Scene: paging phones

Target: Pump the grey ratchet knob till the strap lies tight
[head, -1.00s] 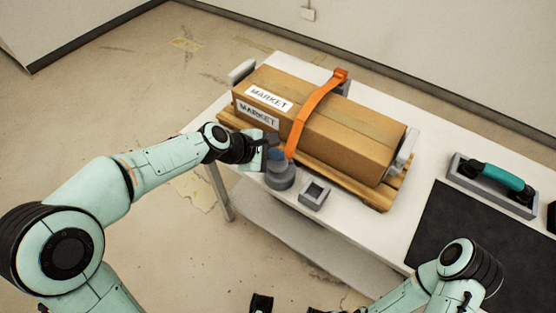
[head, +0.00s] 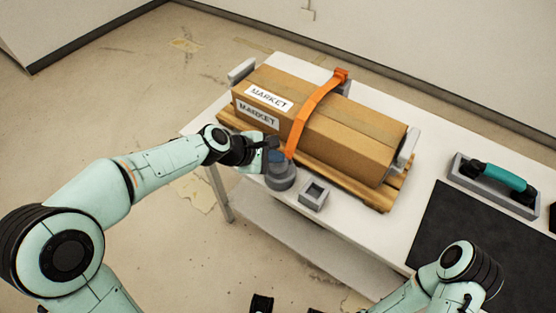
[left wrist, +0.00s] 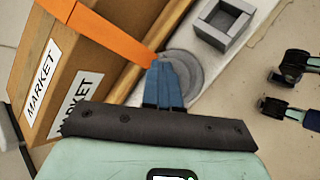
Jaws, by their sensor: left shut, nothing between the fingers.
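The grey ratchet knob (head: 281,176) is a round base on the near edge of the table, beside the carton. In the left wrist view it shows as a grey disc (left wrist: 191,72) partly hidden behind my fingers. My left gripper (head: 274,153) is shut, with nothing between its fingers; its blue fingertips (left wrist: 165,68) are over the knob. I cannot tell whether they touch it. The orange strap (head: 315,108) runs over the carton (head: 345,132) down toward the knob; it also shows in the left wrist view (left wrist: 105,38).
The carton lies on a wooden pallet (head: 372,198) between grey end blocks. A small square grey holder (head: 313,194) stands right of the knob. A grey tray with a teal-handled tool (head: 496,176) and a dark mat (head: 470,235) are on the right.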

